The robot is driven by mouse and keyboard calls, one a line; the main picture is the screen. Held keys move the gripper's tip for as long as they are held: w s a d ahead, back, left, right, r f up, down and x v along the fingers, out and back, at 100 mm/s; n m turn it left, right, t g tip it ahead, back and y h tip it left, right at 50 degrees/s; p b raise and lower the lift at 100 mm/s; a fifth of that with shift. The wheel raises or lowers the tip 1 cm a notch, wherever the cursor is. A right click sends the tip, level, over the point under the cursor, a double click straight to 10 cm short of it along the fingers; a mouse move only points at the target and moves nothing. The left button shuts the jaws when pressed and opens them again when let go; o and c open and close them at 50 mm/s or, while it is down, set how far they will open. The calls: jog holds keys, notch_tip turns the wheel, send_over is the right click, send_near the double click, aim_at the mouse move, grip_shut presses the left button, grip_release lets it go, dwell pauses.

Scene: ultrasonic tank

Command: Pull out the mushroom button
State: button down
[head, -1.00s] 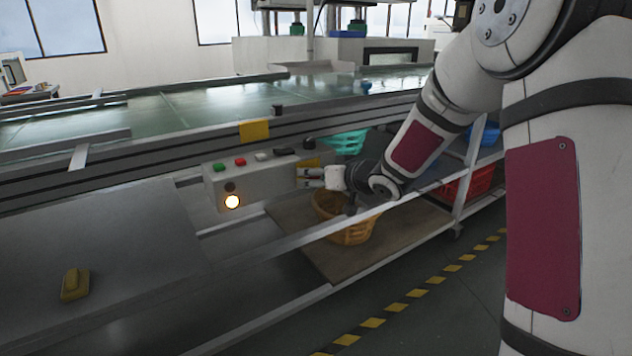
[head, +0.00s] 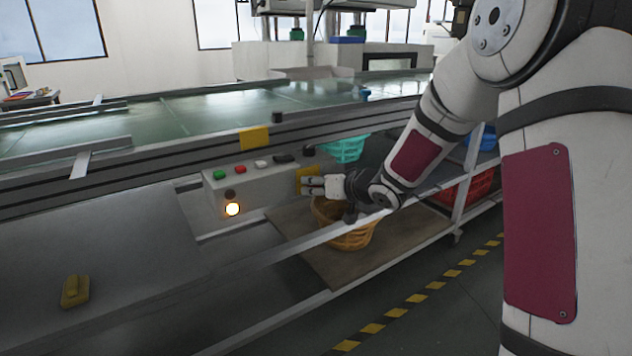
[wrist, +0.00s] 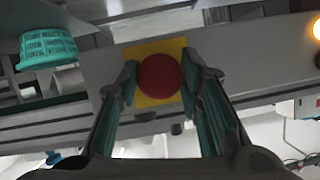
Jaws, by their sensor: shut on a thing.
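The red mushroom button (wrist: 160,78) is round and sits in front of a square yellow plate (wrist: 178,48) in the wrist view. My gripper (wrist: 160,88) has one finger on each side of the button and is shut on it. In the head view my gripper (head: 312,185) reaches the right end of a grey control box (head: 262,190), at the yellow plate (head: 303,173). The button is hidden behind the fingers in that view. I cannot tell how far the button stands out.
The box has a lit lamp (head: 232,208) on its front and green (head: 220,175) and red (head: 240,169) buttons on top. A wicker basket (head: 345,236) stands below my gripper. A metal rail (head: 330,232) runs close under it. A conveyor (head: 220,112) lies behind.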

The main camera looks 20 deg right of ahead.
jog(key=shift+s+d+f, duration=0.1)
jog(key=shift+s+f, duration=0.05)
jog(key=c, duration=1.1)
grip_release()
jog(key=shift+s, duration=0.1)
jog(key=v, duration=1.2)
